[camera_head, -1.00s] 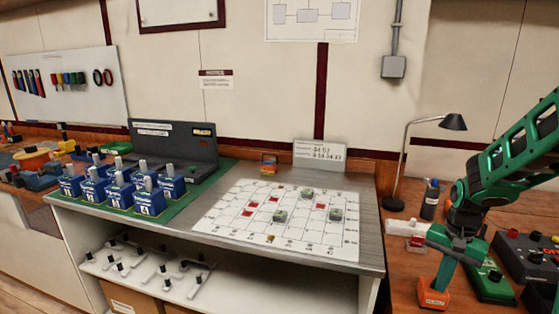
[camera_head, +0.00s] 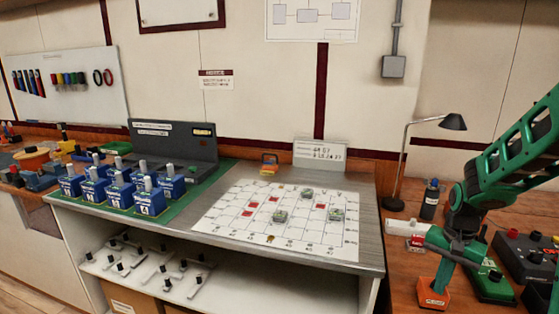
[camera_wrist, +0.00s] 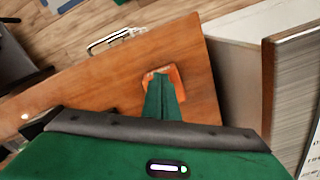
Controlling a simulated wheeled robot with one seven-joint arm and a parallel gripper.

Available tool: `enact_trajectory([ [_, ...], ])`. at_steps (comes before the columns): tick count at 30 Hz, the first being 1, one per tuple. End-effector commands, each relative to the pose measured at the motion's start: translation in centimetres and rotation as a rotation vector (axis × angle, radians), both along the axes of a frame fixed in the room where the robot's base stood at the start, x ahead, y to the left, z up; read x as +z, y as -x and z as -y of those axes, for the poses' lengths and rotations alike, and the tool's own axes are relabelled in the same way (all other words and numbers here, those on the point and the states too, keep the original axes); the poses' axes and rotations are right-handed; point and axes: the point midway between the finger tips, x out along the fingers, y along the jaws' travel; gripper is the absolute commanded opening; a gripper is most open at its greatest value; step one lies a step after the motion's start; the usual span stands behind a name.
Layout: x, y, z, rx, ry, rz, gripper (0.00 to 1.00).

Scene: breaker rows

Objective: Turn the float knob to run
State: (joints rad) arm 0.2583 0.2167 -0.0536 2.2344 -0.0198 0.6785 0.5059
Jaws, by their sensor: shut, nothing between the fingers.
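My gripper (camera_head: 438,284) is shut and points down at an orange block (camera_head: 430,299) on the wooden bench at the right. The fingertips are over the block or touching it; I cannot tell which. In the wrist view the green fingers (camera_wrist: 164,80) cover the middle of the orange block (camera_wrist: 175,71), and any knob on it is hidden. The block has a small pale label, too small to read, so I cannot tell if it is the float knob.
A green box (camera_head: 494,287) and a dark control box (camera_head: 525,256) stand right of my gripper. A black bottle (camera_head: 430,199) and a lamp (camera_head: 453,122) stand behind. The grey table (camera_head: 372,245) with blue breakers (camera_head: 152,201) is left.

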Motion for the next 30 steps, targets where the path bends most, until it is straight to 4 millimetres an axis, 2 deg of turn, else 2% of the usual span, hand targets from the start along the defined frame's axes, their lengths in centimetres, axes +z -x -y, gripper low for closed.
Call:
enact_trajectory([
  [30, 0.02, -0.86, 0.3, 0.001, 0.0, 0.001, 0.0],
])
